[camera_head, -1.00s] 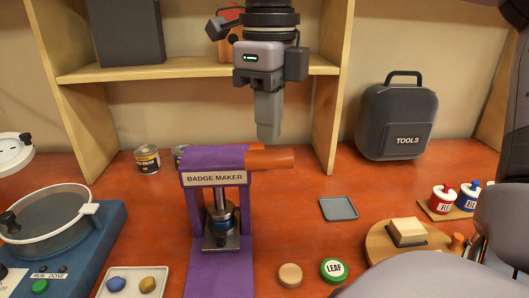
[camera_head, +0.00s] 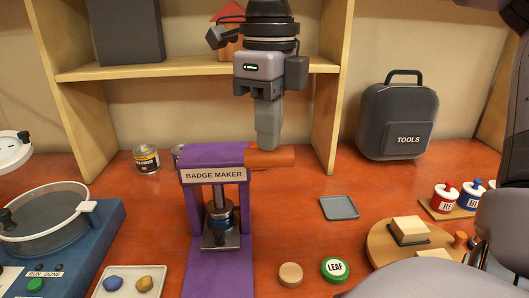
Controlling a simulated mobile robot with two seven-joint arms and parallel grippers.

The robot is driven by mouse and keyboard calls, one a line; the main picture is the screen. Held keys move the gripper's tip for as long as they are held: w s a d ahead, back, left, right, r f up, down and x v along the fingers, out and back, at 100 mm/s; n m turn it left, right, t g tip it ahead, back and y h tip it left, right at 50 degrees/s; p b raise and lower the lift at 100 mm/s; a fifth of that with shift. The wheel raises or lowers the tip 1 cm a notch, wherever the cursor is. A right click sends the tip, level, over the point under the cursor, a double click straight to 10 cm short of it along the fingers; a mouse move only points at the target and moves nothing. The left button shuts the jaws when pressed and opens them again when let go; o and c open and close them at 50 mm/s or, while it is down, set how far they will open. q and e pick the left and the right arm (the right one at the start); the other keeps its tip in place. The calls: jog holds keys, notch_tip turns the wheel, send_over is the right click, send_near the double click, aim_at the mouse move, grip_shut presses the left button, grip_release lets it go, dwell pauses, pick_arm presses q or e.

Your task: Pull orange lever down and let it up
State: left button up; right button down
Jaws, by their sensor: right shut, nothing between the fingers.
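The purple badge maker (camera_head: 217,155) stands upright on the orange-red bench. Its orange lever (camera_head: 272,158) sticks out from the top right of the frame, roughly level. My right gripper (camera_head: 267,148) points straight down with its fingers shut and empty. Its fingertips are at the top of the lever's middle and appear to touch it. My left gripper is not in view.
A wooden shelf (camera_head: 196,70) stands behind my right gripper. A blue machine (camera_head: 88,240) is at the left.

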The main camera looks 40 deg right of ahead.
aim_at(269, 154)
jog(key=shift+f, duration=0.1)
jog(key=shift+s+a+f+b, duration=0.2)
jog(key=shift+f+b, duration=0.35)
jog(key=shift+f, duration=0.1)
jog(key=shift+s+a+f+b, duration=0.15)
jog(key=shift+s+f+b, duration=0.05)
jog(key=shift+f+b, duration=0.4)
jog(key=shift+f, duration=0.15)
jog(key=shift+s+a+f+b, duration=0.15)
jog(key=shift+f+b, duration=0.45)
jog(key=shift+f, duration=0.05)
jog(key=shift+s+a+f+b, duration=0.1)
jog(key=shift+s+f+b, duration=0.05)
jog(key=shift+f+b, duration=0.5)
notch_tip(269, 154, down, 3)
jog(key=shift+r+b, duration=0.1)
jog(key=shift+b, duration=1.05)
